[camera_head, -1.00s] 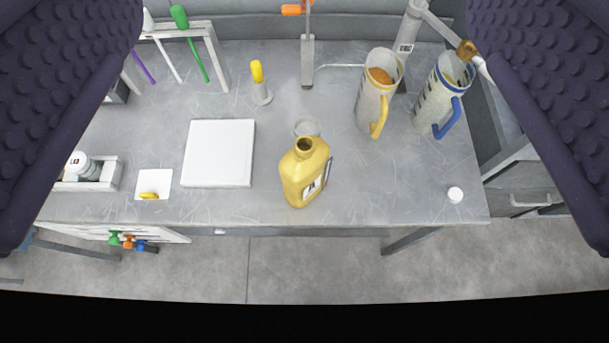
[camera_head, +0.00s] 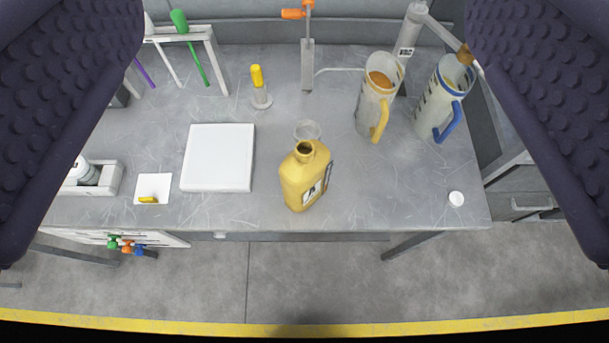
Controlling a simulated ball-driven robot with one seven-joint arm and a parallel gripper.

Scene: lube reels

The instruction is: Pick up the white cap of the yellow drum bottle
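The white cap (camera_head: 456,199) lies on the grey workbench near its front right edge, apart from everything else. The yellow drum bottle (camera_head: 304,178) stands upright and uncapped near the front middle of the bench, to the left of the cap. My gripper (camera_head: 306,130) shows as two dark, studded finger pads at the left and right sides of the view. It is wide open, with nothing between the pads. The bench and its objects are seen from above, some distance beyond the pads.
Two measuring jugs, one with a yellow handle (camera_head: 378,98) and one with a blue handle (camera_head: 442,101), stand behind the cap. A white square board (camera_head: 218,158) lies left of the bottle. The bench surface (camera_head: 395,190) between bottle and cap is clear.

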